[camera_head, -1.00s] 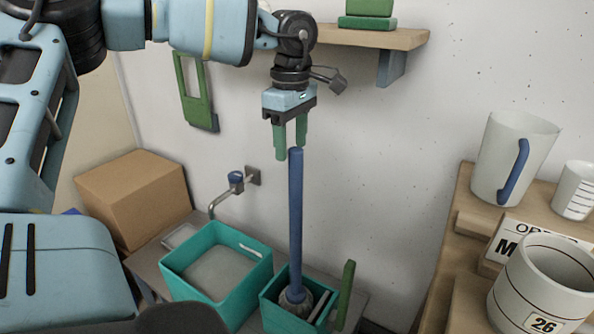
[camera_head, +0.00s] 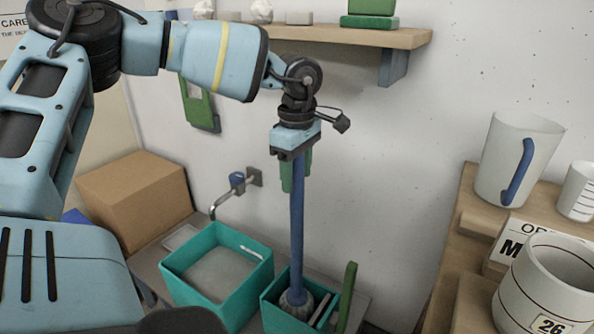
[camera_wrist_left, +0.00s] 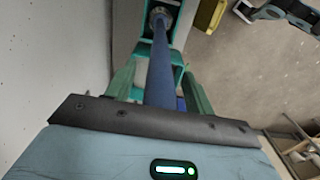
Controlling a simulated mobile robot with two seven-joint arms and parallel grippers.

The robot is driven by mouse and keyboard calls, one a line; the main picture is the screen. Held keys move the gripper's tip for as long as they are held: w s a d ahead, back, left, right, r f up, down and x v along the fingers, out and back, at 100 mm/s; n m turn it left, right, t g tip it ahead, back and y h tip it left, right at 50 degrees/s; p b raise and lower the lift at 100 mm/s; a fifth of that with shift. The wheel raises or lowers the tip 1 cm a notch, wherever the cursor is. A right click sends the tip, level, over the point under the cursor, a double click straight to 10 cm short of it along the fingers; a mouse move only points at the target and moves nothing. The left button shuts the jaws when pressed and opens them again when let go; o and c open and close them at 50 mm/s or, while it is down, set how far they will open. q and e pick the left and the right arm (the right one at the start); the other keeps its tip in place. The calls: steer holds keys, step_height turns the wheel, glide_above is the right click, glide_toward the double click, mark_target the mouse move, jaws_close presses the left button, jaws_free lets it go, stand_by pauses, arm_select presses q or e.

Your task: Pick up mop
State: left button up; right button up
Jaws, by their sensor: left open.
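The mop stands upright with its blue handle (camera_head: 297,225) rising from a small teal bucket (camera_head: 270,312). Its grey head (camera_head: 295,298) sits inside that bucket. My left gripper (camera_head: 296,182) points down at the top of the handle, with its green fingers open around it. In the left wrist view the handle (camera_wrist_left: 161,75) runs between the two open fingers (camera_wrist_left: 160,90), with a gap on each side. The very top of the handle is hidden by the gripper in the head view.
A larger teal basin (camera_head: 215,262) stands left of the bucket, under a wall tap (camera_head: 237,186). A cardboard box (camera_head: 135,197) is at the left. A wooden shelf (camera_head: 350,36) is above. Mugs and a measuring jug (camera_head: 500,155) stand at the right.

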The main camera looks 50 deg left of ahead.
arm_select(q)
jaws_close()
steer(key=shift+r, duration=0.1)
stand_by(0.3)
